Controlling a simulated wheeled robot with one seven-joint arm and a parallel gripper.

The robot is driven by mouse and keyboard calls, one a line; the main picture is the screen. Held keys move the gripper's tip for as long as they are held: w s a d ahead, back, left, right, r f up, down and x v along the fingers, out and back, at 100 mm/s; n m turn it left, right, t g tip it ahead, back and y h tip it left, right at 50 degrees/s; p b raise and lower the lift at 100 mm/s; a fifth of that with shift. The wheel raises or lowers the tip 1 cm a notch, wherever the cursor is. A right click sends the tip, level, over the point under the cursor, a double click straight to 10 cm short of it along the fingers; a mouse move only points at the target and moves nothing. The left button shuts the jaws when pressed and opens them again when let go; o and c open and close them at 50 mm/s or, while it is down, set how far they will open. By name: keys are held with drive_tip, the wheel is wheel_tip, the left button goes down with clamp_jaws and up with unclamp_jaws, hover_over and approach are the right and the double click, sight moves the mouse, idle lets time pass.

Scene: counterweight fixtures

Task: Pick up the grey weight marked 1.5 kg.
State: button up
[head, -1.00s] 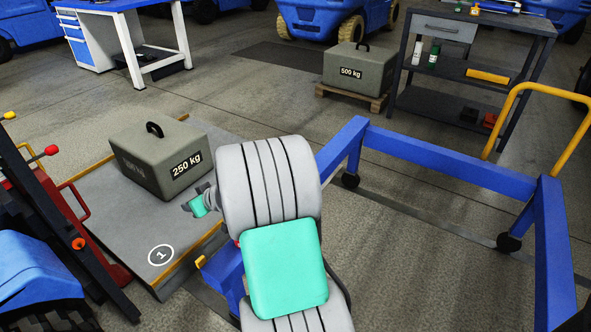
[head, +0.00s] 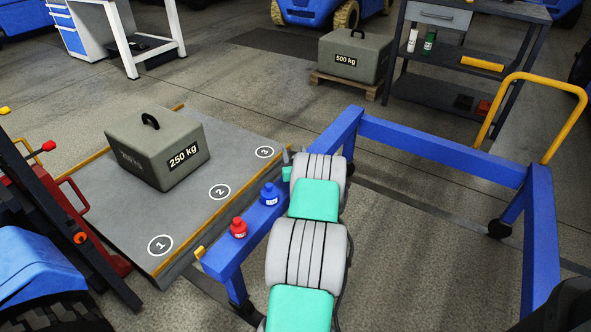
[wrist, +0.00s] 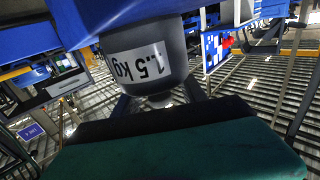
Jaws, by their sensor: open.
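The grey weight (wrist: 150,62) fills the upper middle of the wrist view, very close, with its white "1.5 kg" label upside down. In the head view I cannot make it out; my arm covers that part of the blue rail (head: 228,258). My gripper (head: 287,168) is partly hidden behind my arm at the rail. It is open, and a dark and green finger pad spans the bottom of the wrist view, just below the weight. I cannot tell whether the pad touches it.
A red weight (head: 238,229) and a blue weight (head: 270,195) stand on the rail, left of my arm. Beyond lies a grey platform (head: 185,222) with numbered circles and a 250 kg block (head: 158,150). A yellow handle (head: 530,78) rises at the right.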

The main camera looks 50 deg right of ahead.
clamp_jaws()
idle(0.5)
idle(0.8)
drive_tip(key=shift+w+d+r, duration=0.1)
drive_tip(key=shift+r, duration=0.25)
